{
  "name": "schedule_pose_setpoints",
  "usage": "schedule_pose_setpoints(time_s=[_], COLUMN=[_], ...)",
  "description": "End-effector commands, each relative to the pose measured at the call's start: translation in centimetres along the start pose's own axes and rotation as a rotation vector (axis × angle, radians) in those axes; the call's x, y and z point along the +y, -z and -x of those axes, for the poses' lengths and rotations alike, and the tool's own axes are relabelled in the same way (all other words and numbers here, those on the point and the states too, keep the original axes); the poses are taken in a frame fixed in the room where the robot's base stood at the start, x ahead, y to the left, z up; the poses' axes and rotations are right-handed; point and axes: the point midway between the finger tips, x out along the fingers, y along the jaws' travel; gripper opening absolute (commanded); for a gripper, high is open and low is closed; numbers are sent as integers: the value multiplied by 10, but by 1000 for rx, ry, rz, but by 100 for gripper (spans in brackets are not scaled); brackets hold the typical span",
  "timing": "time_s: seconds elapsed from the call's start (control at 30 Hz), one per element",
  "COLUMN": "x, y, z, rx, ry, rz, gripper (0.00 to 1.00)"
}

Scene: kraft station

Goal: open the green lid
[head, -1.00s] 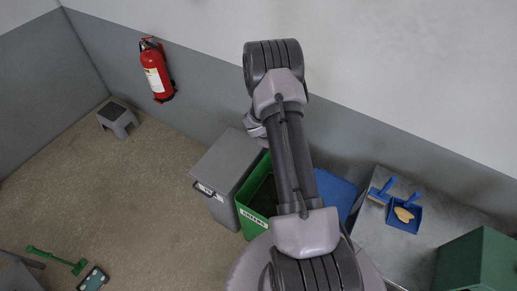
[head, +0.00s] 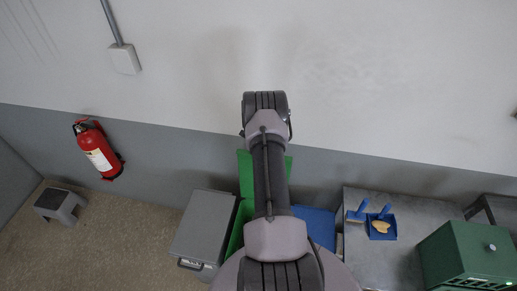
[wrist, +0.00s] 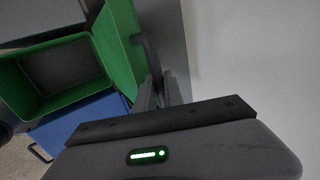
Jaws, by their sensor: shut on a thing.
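The green lid (head: 245,172) stands raised at the back of the green bin (head: 234,226), near the wall and partly hidden behind my arm. In the wrist view the lid (wrist: 118,45) is a tilted green panel beside the open bin (wrist: 14,82), whose dark inside shows. My gripper (wrist: 160,88) is shut on the lid's dark grey handle (wrist: 147,52), on the lid's outer side. The exact contact is hard to make out. In the head view my gripper is hidden behind my arm.
A grey bin (head: 204,228) with a closed lid stands left of the green bin, and a blue-lidded bin (head: 318,225) right of it. A metal table (head: 372,258) holds a blue dustpan (head: 381,229) and a green box (head: 468,255). The wall (head: 340,165) is close behind.

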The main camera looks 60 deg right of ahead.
Motion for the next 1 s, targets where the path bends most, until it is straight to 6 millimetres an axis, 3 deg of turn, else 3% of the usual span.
schedule_pose_setpoints(time_s=[0.4, 0.43, 0.5, 0.53, 0.83, 1.0], x=[0, 0, 0, 0, 1, 1], y=[0, 0, 0, 0, 0, 0], z=[-1, -1, -1, -1, 2, 32], rx=[-3, -3, -2, -2, -1, -2], ry=[-1, -1, -1, -1, -2, 1], rz=[4, 4, 4, 3, 3, 3], gripper=[0, 18, 32, 34, 34, 34])
